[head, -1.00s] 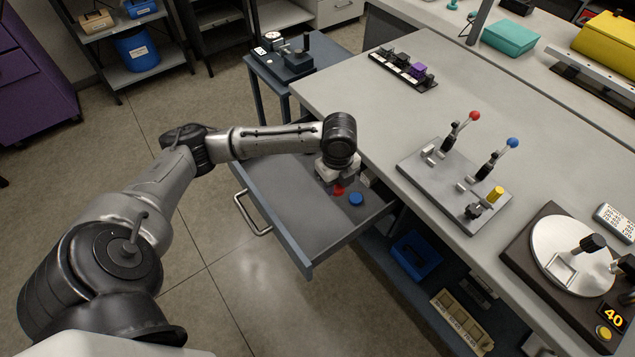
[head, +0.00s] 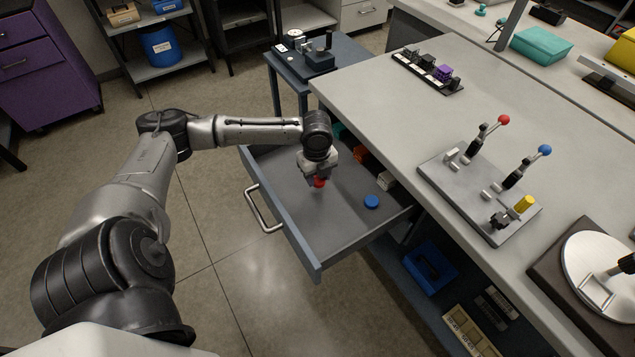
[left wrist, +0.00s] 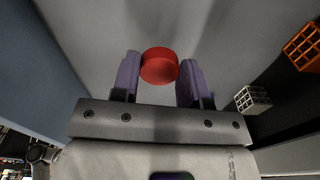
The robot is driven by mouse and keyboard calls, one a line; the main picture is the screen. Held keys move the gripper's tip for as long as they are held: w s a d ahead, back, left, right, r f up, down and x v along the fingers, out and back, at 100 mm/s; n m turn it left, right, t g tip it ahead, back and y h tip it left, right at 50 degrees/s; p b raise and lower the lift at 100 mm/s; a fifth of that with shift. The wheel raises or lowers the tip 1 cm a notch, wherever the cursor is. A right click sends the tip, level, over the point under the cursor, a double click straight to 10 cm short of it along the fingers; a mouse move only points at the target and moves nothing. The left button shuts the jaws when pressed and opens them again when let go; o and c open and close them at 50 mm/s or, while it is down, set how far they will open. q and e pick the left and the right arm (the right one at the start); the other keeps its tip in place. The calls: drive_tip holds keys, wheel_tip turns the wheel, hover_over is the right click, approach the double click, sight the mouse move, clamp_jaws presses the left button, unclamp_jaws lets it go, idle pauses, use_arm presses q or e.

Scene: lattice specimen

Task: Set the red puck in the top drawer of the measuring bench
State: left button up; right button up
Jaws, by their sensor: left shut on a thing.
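The red puck (head: 319,183) is between the fingers of my left gripper (head: 318,178), over the open top drawer (head: 317,232) of the measuring bench. In the left wrist view the red puck (left wrist: 159,66) sits between the two purple-grey fingertips of the left gripper (left wrist: 158,80), with the grey drawer floor behind it. The gripper is shut on it. I cannot tell whether the puck touches the drawer floor. My right gripper is in neither view.
A blue puck (head: 371,201) lies in the drawer, right of the gripper. An orange lattice block (left wrist: 303,46) and a white lattice block (left wrist: 252,99) are near the drawer's bench side. The drawer's front half is clear. The lever fixture (head: 478,195) stands on the bench top (head: 400,130).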

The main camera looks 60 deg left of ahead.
sight(317, 178)
use_arm(q)
wheel_tip(317, 178, down, 3)
drive_tip(key=shift+f+b, duration=0.1)
drive_tip(key=shift+b, duration=0.45)
drive_tip(key=o, duration=1)
drive_tip(key=shift+c, duration=0.2)
drive_tip(key=r+p, duration=0.2)
drive_tip(key=r, duration=0.3)
drive_tip(key=r+p, duration=0.2)
drive_tip(key=r, duration=0.3)
drive_tip(key=shift+a+r, duration=0.2)
drive_tip(key=shift+r, duration=0.05)
drive_tip(key=shift+r+p, duration=0.45)
drive_tip(key=shift+r, duration=0.45)
